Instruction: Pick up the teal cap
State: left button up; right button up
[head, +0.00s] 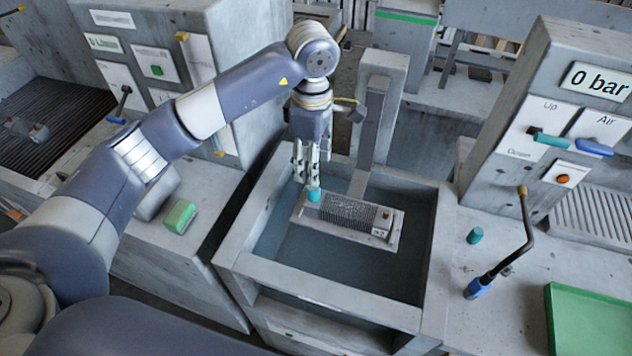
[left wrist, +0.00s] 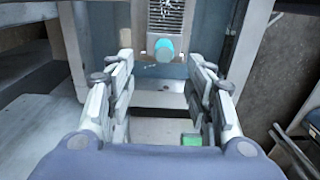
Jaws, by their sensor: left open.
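A teal cap (head: 314,194) sits at the left end of the grey finned housing (head: 350,212), which rests on a support inside the tank (head: 226,258). In the left wrist view the teal cap (left wrist: 163,50) shows as a round end close to the line between the fingertips, with the housing's fins (left wrist: 165,16) behind it. My left gripper (head: 308,178) points down just above the cap. It is open in the left wrist view (left wrist: 161,62), and I see no finger closed on the cap. A second teal cap (head: 475,235) stands on the right bench. My right gripper is not visible.
The tank walls surround the housing, and a grey upright post (head: 380,105) stands behind it. A green block (head: 180,216) lies on the left bench. A bent lever with a blue end (head: 480,287) and a green tray (head: 590,318) are on the right.

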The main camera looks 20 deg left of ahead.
aim_at(313, 187)
pick_arm(q)
jog(key=f, duration=0.2)
jog(key=shift+s+f+p, duration=0.3)
jog(key=shift+p, duration=0.05)
jog(key=shift+w+f, duration=0.1)
jog(key=shift+f, duration=0.15)
jog(key=f+p, duration=0.1)
jog(key=f, duration=0.1)
jog(key=f+p, duration=0.2)
jog(key=shift+s+d, duration=0.15)
jog(key=shift+s, duration=0.05)
jog(key=shift+f, duration=0.5)
jog(key=shift+w, duration=0.1)
jog(key=c, duration=0.9)
jog(key=shift+c, duration=0.5)
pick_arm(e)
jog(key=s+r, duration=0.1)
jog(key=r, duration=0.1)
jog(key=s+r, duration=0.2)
